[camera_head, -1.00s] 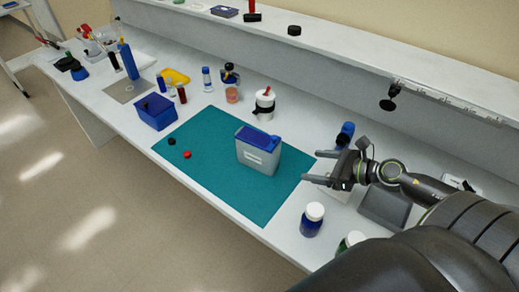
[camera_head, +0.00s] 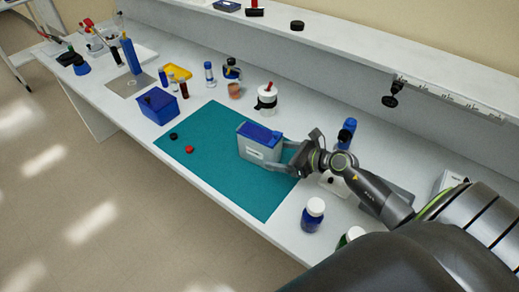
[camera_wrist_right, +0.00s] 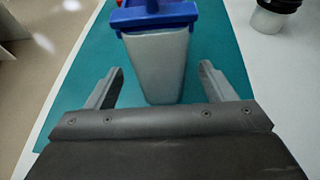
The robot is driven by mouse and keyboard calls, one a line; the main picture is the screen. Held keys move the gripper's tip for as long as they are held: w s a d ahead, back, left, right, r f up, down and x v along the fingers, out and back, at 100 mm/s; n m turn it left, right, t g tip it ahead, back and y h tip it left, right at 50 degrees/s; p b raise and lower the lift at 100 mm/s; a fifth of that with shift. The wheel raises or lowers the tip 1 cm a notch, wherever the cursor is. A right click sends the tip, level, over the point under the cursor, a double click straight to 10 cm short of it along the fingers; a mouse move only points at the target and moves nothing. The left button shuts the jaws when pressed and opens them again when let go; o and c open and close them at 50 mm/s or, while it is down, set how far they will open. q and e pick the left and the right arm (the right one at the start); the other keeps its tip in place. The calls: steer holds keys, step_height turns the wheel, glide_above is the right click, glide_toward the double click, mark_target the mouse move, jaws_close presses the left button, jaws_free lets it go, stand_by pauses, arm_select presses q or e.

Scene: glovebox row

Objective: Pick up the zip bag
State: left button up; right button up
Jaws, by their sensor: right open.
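A pale grey upright container (camera_head: 258,152) with a blue top and a white label stands on the teal mat (camera_head: 218,125). It is the only bag-like thing I see, and I cannot tell for sure that it is the zip bag. In the right wrist view the container (camera_wrist_right: 158,65) stands straight ahead, its blue top above. My right gripper (camera_head: 279,157) is open at its right side, and in the wrist view its fingers (camera_wrist_right: 161,85) point at the container's narrow side, one to each side. No grip shows. My left gripper is out of view.
A red cap (camera_head: 189,149) and a black cap (camera_head: 173,136) lie on the mat's left part. A blue bin (camera_head: 158,107) stands beyond. A white-capped blue jar (camera_head: 312,215) is near the front edge.

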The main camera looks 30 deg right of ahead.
mark_target(270, 147)
steer(key=x, duration=0.4)
steer(key=shift+w+a+r+b, duration=0.1)
steer(key=shift+w+r+b, duration=0.1)
steer(key=shift+b, duration=0.2)
steer(key=shift+s, duration=0.1)
steer(key=shift+c, duration=0.7)
steer(key=c, duration=1)
step_height(270, 147, up, 9)
steer(key=shift+f+b, duration=2.95)
steer(key=shift+f, duration=0.35)
steer(key=shift+f+b, duration=1)
steer(key=shift+f, duration=0.2)
